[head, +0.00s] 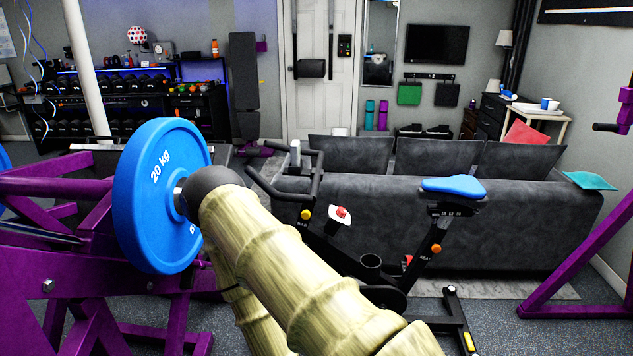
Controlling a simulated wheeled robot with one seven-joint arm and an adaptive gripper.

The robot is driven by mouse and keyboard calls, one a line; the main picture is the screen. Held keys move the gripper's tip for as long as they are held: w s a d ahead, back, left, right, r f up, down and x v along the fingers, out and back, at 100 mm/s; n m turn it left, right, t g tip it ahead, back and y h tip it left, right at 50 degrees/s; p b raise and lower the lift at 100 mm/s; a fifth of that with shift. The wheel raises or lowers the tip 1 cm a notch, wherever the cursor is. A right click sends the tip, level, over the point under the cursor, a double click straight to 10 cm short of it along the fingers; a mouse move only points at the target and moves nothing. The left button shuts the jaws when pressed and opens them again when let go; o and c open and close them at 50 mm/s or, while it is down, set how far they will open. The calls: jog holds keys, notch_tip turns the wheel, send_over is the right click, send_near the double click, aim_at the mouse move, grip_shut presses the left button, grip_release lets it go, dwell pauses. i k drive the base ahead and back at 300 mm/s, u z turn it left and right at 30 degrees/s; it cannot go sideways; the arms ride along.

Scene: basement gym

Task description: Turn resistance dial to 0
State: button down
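The exercise bike (385,292) stands in the middle, in front of the sofa, with a blue seat (453,186) and dark handlebars (313,178). A red knob (341,211) on a small white plate sits on its frame below the handlebars and looks like the resistance dial. Its setting is too small to read. My arm (300,265), with a bamboo-like surface, rises from the bottom and bends near the blue weight plate, left of the bike. I cannot make out my gripper or its fingers.
A blue 20 kg plate (160,195) on a purple rack (55,190) stands close at left, behind my arm's bend. A yellow knob (305,215) and an orange knob (436,248) are also on the bike. A grey sofa (530,220) blocks the space behind it.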

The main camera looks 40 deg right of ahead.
aim_at(342, 212)
jog(key=z, duration=1.3)
jog(key=i, duration=0.8)
jog(key=u, duration=0.25)
